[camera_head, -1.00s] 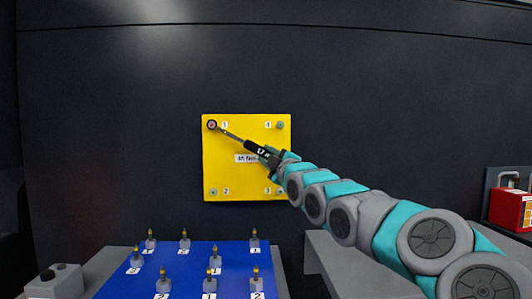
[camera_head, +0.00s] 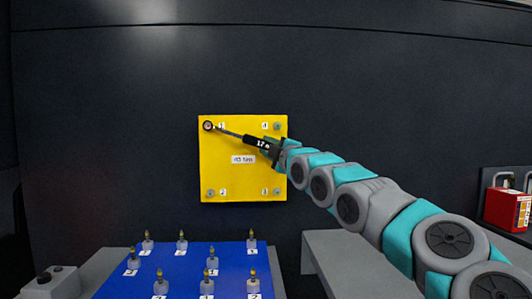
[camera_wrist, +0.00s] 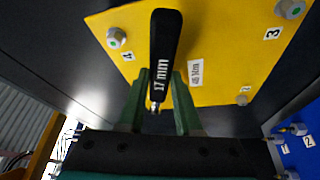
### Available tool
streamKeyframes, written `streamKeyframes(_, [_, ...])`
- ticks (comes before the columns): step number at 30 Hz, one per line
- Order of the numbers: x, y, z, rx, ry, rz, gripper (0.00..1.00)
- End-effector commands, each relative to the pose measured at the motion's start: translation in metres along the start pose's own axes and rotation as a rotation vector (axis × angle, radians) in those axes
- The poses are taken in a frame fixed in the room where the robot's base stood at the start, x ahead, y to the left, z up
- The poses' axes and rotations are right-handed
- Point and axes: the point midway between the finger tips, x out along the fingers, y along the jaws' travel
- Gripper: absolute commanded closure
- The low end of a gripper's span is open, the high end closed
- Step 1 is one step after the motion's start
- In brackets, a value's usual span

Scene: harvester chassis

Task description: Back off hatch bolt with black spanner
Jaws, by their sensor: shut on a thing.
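The yellow hatch plate (camera_head: 225,172) is on the dark chassis wall, with numbered bolts near its corners. My gripper (camera_head: 272,149) is shut on the black spanner (camera_head: 256,142), whose handle is marked 17 mm. The spanner's ring end is at the top-left bolt (camera_head: 208,126), by label 1. Whether the ring is fully seated cannot be told. In the wrist view the spanner handle (camera_wrist: 165,50) stands between the green fingers (camera_wrist: 158,105), and the bolt by label 4 (camera_wrist: 116,38) and the bolt by label 3 (camera_wrist: 290,8) show bare. The worked bolt is hidden there.
A blue board (camera_head: 190,262) with several numbered, brass-tipped fittings lies below the plate. A grey ledge (camera_head: 340,262) stands right of it. A red box (camera_head: 508,209) is at the far right. A grey box with knobs (camera_head: 50,283) is at lower left.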

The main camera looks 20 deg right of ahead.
Motion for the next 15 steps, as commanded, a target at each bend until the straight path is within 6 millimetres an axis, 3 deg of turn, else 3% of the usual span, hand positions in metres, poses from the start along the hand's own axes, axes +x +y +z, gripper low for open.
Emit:
streamKeyframes(3, [-0.0004,0.0075,-0.0025,-0.018,0.007,-0.004,1.0])
streamKeyframes(15, [0.0003,0.0072,0.0028,-0.043,0.0,-0.023,1.0])
